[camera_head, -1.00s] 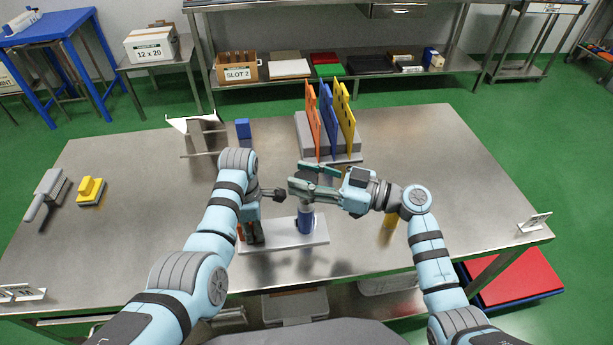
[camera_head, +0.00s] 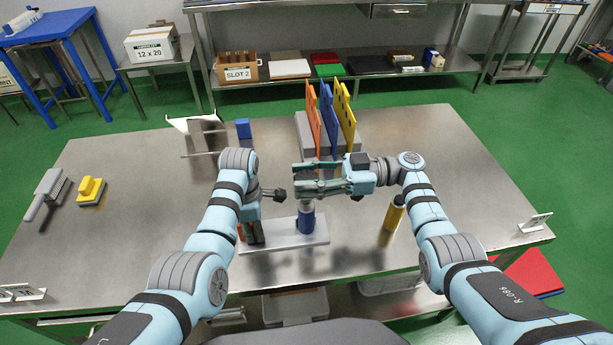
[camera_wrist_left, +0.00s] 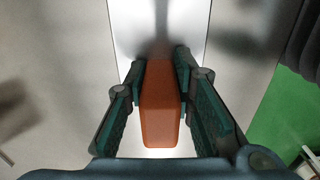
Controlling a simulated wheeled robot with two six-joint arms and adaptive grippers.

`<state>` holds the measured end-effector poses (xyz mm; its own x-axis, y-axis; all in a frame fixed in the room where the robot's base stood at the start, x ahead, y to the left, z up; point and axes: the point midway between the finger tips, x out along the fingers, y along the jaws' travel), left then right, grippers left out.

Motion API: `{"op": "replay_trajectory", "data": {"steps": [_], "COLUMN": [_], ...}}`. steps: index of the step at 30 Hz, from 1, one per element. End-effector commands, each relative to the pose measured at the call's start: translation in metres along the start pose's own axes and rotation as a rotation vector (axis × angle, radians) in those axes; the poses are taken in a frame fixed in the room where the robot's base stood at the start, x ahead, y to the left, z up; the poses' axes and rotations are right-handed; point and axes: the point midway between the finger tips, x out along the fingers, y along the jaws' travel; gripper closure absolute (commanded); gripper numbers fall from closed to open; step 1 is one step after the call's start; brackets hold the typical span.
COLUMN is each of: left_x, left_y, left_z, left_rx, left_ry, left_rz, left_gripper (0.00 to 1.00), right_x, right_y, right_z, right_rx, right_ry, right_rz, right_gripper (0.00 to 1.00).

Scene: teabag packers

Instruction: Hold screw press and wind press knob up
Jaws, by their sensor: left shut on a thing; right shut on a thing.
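The screw press has a pale flat base (camera_head: 285,241) near the front middle of the table, with a blue cylinder (camera_head: 306,221) standing upright on it. My left gripper (camera_head: 254,238) is at the left end of the base. The left wrist view shows it shut on the orange handle (camera_wrist_left: 164,105), with one finger on each side. My right gripper (camera_head: 302,179) is above the blue cylinder, coming from the right, shut around the dark press knob (camera_head: 307,174). The fingers hide most of the knob.
A yellow bottle (camera_head: 394,213) stands right of the press. A rack with orange, blue and yellow plates (camera_head: 326,113) is behind it. A blue block (camera_head: 243,128) and a white-topped stand (camera_head: 200,135) are at back left.

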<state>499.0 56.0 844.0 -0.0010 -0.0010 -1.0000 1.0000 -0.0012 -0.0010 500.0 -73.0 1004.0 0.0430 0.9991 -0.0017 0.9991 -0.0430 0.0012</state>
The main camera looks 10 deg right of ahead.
Motion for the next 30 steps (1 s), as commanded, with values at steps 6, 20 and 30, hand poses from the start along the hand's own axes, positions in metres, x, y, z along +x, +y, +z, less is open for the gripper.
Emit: {"op": "replay_trajectory", "data": {"steps": [6, 20, 30], "left_x": [0.0, 0.0, 0.0], "left_y": [0.001, 0.001, 0.0], "left_z": [0.0, -0.001, -0.001], "left_rx": [-0.001, -0.001, -0.001], "left_ry": [0.0, 0.001, 0.001], "left_rz": [0.002, 0.002, 0.002], "left_gripper": [1.0, 1.0, 1.0], "right_x": [0.0, -0.003, -0.067], "right_y": [-0.001, 0.0, 0.0], "right_z": [0.002, 0.001, 0.0], "right_rx": [0.005, 0.002, 0.003], "right_ry": [-0.001, 0.0, -0.001], "right_rz": [-0.002, 0.0, 0.0], "right_gripper": [0.58, 0.38, 0.38]}}
